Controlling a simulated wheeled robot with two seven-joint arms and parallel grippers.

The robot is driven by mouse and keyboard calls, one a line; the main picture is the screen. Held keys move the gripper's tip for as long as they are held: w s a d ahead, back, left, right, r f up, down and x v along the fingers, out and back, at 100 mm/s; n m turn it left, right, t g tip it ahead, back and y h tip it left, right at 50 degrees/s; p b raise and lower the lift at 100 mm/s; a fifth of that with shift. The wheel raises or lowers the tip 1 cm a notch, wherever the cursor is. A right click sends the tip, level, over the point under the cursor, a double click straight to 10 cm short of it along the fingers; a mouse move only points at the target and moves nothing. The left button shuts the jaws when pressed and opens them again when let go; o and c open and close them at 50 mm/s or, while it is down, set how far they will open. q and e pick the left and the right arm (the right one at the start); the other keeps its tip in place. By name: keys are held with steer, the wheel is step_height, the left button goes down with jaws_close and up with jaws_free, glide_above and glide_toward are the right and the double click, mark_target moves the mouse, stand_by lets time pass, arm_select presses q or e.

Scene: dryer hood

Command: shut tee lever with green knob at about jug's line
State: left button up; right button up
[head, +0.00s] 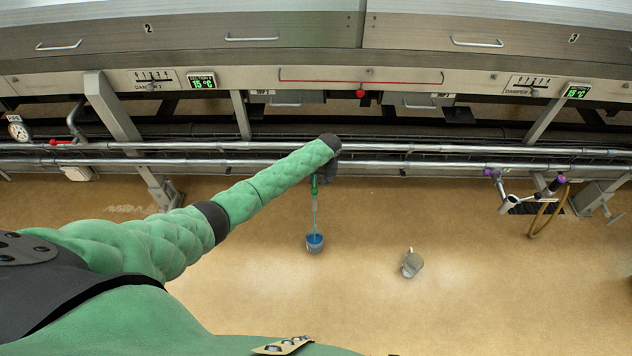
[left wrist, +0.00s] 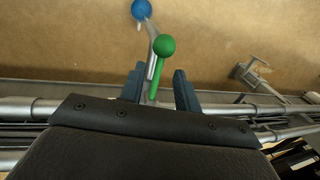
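The tee lever has a green knob (left wrist: 165,46) on a green stem, which stands between the two dark fingers of my left gripper (left wrist: 160,78) in the left wrist view. The fingers are apart, with gaps beside the stem. In the head view the left gripper (head: 325,172) is at the pipes and mostly hides the lever; a bit of green (head: 314,185) shows below it. A thin blue stream (head: 315,215) runs down into a jug (head: 314,248) holding blue liquid. The liquid's level against any line is too small to read. My right gripper is out of view.
A second, empty-looking jug (head: 412,265) stands on the floor to the right. Long pipes (head: 450,165) run below the dryer hood. A purple-handled valve with hose (head: 545,195) is at the right, a gauge (head: 18,130) at the left. The floor around the jugs is open.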

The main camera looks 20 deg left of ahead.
mark_target(315, 182)
arm_select(q)
steer(key=shift+s+a+f, duration=0.1)
steer(key=shift+a+f, duration=0.05)
steer(key=shift+f, duration=0.5)
steer(key=shift+a+f, duration=0.1)
steer(key=shift+f, duration=0.55)
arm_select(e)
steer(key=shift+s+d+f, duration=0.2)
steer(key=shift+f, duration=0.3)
arm_select(q)
steer(key=shift+c, duration=0.2)
jaws_close()
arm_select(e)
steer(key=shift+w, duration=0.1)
